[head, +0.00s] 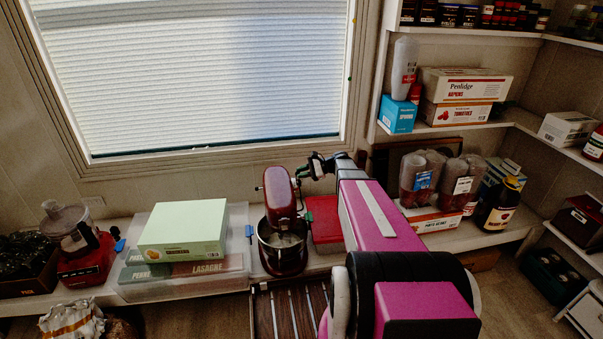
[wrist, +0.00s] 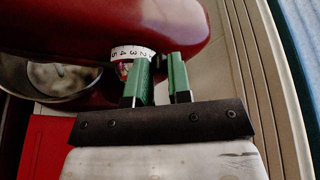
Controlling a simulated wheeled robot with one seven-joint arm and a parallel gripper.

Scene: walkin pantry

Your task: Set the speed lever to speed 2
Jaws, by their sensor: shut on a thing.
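A dark red stand mixer (head: 279,192) stands on the low counter, its metal bowl (head: 280,240) under the head. In the wrist view the mixer's red head (wrist: 170,25) fills the top, and the bowl (wrist: 50,82) is at the left. A white number dial (wrist: 128,52) sits on the head's side beside my fingers. My gripper (wrist: 161,62) has its two green fingers close together around a small part at the dial, likely the speed lever, mostly hidden by the fingers. I cannot read the lever's setting. In the head view my gripper (head: 304,172) is at the mixer's right side.
A red box (head: 325,222) stands right of the mixer, partly behind my arm. A clear bin (head: 180,285) with a green box (head: 183,228) on it is at the left. Bottles and boxes fill the right counter. A window is behind.

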